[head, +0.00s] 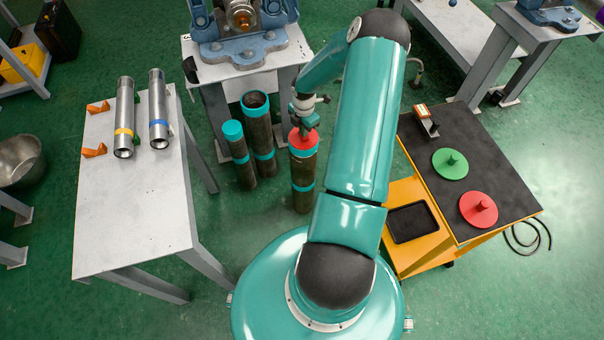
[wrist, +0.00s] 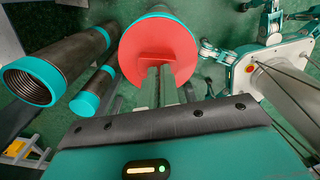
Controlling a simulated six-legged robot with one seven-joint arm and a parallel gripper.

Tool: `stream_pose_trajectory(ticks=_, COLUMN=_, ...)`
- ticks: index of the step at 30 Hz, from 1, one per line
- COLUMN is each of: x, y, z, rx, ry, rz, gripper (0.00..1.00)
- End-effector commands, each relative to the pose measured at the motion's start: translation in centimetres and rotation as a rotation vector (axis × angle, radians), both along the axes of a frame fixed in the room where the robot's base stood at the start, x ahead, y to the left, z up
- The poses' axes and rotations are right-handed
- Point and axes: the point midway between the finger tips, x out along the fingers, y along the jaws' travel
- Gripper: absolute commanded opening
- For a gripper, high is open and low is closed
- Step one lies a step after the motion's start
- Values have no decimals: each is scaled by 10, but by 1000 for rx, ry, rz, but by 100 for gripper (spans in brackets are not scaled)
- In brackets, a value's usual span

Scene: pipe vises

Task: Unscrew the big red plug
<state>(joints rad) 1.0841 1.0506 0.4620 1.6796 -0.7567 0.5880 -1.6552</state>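A red plug (head: 303,142) with a round flat disc caps the top of an upright brown pipe (head: 303,171) with teal bands, standing near the middle. In the wrist view the plug's red disc (wrist: 158,48) fills the pipe's teal-rimmed end. My gripper (head: 304,126) is above this plug, pointing down. In the wrist view my gripper's two fingers (wrist: 160,72) are close together, with their tips at the middle of the disc. A second red plug (head: 478,209) lies on the cart, knob up.
An open pipe (head: 256,125) and a teal-capped pipe (head: 238,150) stand left of the plugged pipe. A vise (head: 242,28) sits on a bench behind. The cart (head: 495,180) at right also holds a green plug (head: 450,164). A table (head: 130,215) at left bears two metal tubes.

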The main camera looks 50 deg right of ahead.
Motion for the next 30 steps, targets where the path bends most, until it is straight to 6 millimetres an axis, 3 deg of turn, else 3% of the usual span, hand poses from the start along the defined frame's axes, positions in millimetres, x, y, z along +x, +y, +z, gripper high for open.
stream_pose_trajectory(ticks=1, x=-10, y=-1, z=-3, rx=4, ry=21, rz=-5, gripper=16)
stream_pose_trajectory(ticks=7, x=-8, y=-1, z=15, rx=3, ry=17, rz=-5, gripper=16)
stream_pose_trajectory(ticks=17, x=-5, y=0, z=19, rx=2, ry=13, rz=-27, gripper=16)
stream_pose_trajectory(ticks=24, x=-2, y=3, z=19, rx=2, ry=12, rz=-343, gripper=16)
stream_pose_trajectory(ticks=30, x=-1, y=4, z=19, rx=4, ry=10, rz=-478, gripper=16)
